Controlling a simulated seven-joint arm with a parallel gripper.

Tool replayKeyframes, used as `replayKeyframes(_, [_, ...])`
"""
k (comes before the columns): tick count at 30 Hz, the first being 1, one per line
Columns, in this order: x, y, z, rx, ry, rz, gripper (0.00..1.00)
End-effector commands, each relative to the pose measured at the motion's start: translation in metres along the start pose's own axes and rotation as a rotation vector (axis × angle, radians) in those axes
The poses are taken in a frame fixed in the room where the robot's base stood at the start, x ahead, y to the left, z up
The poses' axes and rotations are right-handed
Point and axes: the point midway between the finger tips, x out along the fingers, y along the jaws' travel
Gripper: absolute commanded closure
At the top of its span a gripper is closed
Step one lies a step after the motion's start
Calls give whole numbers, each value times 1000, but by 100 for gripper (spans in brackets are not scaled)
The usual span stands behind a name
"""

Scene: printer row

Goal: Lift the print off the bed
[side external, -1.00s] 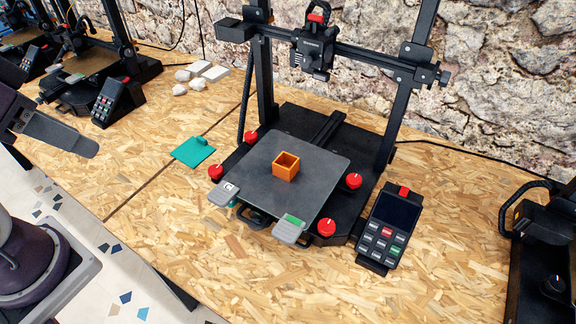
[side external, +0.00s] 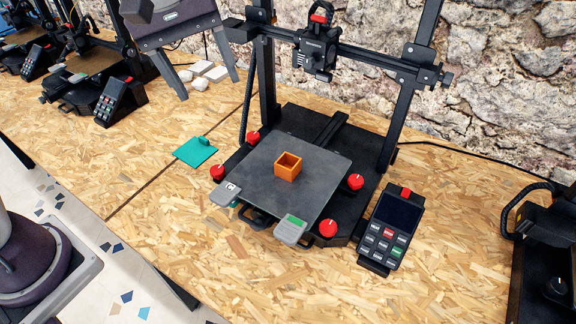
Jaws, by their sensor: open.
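The print is a small orange open-topped square box (side external: 288,166), upright near the middle of the dark grey print bed (side external: 300,204). The bed belongs to the middle printer. My gripper (side external: 210,90) is at the upper left, in front of the bench's back part, with its two grey fingers pointing down and spread apart. It is open, with nothing between the fingers, and is well clear of the print, to its left and higher in the picture.
Red knobs (side external: 328,229) stand around the bed corners. The printer's upright frame and print head (side external: 315,52) rise behind the bed. A teal plate (side external: 195,151) lies left of the printer, and a control panel (side external: 386,232) stands right. Bare bench lies in front.

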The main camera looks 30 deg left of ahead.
Motion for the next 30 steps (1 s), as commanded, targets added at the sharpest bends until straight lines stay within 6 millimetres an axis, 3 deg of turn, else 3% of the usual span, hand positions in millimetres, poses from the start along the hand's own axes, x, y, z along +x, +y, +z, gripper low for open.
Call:
replayKeyframes(1, [31, 26, -6, -108, -28, -40, 33])
replayKeyframes(3, [78, 58, -11, -291, -49, -95, 33])
replayKeyframes(6, [146, 88, -8, -518, -55, -169, 33])
replayKeyframes(9, [193, 102, -1, -667, -46, -217, 33])
replayKeyframes(12, [216, 106, 3, -738, -38, -238, 33])
replayKeyframes(15, [225, 106, 2, -746, -34, -244, 33])
replayKeyframes(25, [277, 86, 5, -743, -35, -245, 33])
replayKeyframes(30, [287, 84, 6, -742, -34, -242, 33])
